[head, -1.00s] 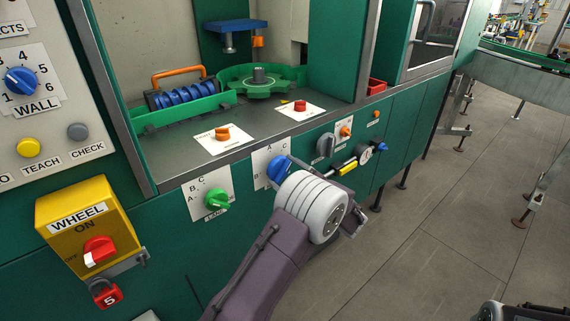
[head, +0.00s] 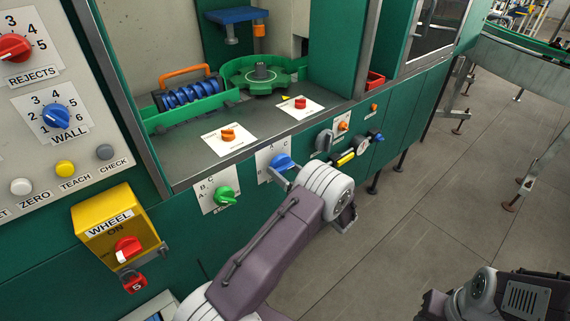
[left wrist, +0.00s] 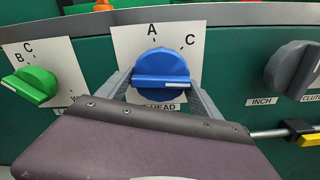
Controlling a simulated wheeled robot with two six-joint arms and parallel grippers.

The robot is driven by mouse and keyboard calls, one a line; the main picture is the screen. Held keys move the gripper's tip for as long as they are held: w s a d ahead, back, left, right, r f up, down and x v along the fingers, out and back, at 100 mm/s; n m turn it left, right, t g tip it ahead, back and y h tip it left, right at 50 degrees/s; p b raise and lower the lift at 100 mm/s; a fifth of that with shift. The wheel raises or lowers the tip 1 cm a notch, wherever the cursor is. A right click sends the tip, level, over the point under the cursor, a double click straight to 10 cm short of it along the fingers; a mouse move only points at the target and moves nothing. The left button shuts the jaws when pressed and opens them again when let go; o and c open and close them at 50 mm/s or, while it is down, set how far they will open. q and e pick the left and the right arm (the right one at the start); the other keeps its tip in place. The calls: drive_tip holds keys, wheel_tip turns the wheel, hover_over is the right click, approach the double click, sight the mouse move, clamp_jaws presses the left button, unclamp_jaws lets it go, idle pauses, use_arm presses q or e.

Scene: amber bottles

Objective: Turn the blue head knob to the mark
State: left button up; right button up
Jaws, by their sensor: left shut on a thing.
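The blue head knob (head: 282,161) sits on a white plate on the green front panel, labelled HEAD. In the left wrist view the blue knob (left wrist: 160,72) has its grip bar nearly level, with a white line at the bar's right part. The letters A, above it, and C, at upper right, show on its white plate (left wrist: 203,28); B is hidden there. My left gripper (left wrist: 162,85) has one finger on each side of the knob and is shut on it. In the head view my left gripper (head: 283,176) is partly hidden behind its white wrist.
A green knob (head: 225,195) is close on the left. A grey knob (head: 324,141) and a yellow part (head: 346,157) are close on the right. A yellow WHEEL box (head: 117,230) juts out at lower left. Open floor (head: 430,220) lies to the right.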

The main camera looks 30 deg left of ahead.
use_arm(q)
drive_tip(key=m+p, duration=0.2)
drive_tip(key=m, duration=0.1)
drive_tip(key=shift+s+r, duration=0.1)
drive_tip(key=shift+m+p, duration=0.6)
drive_tip(key=shift+m, duration=0.8)
drive_tip(key=o, duration=1.4)
drive_tip(key=v, duration=0.9)
drive_tip(key=shift+b, duration=0.35)
